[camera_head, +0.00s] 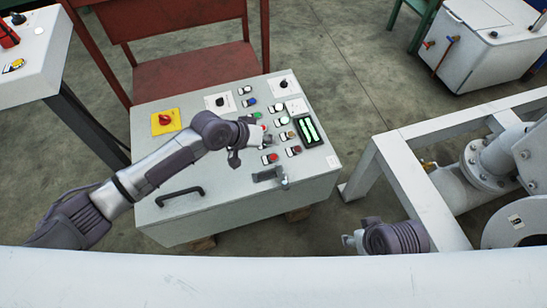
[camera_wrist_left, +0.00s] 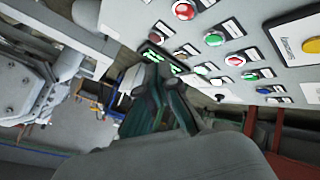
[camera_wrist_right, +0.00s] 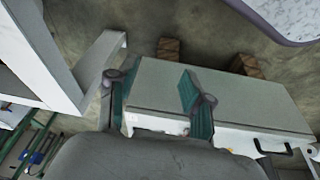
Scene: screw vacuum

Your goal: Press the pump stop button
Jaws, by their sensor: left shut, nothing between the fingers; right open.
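The grey control panel (camera_head: 217,178) carries rows of small coloured buttons; its labels are too small to read, so I cannot tell which one is the pump stop button. Two red buttons sit near its front, a left one (camera_head: 270,158) and a right one (camera_head: 294,150). Red and green buttons also show in the left wrist view, including a large red one (camera_wrist_left: 184,10). My left gripper (camera_head: 268,141) is shut and empty over the button rows, just behind the left red button; contact cannot be told. My right gripper (camera_wrist_right: 152,90) is open and empty, in front of the panel box.
The panel also has a yellow-backed red switch (camera_head: 165,121), a lit green display (camera_head: 308,131) and a black handle (camera_head: 180,196). A white pipe frame (camera_head: 415,185) stands at right. A red chair-like frame (camera_head: 190,78) stands behind.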

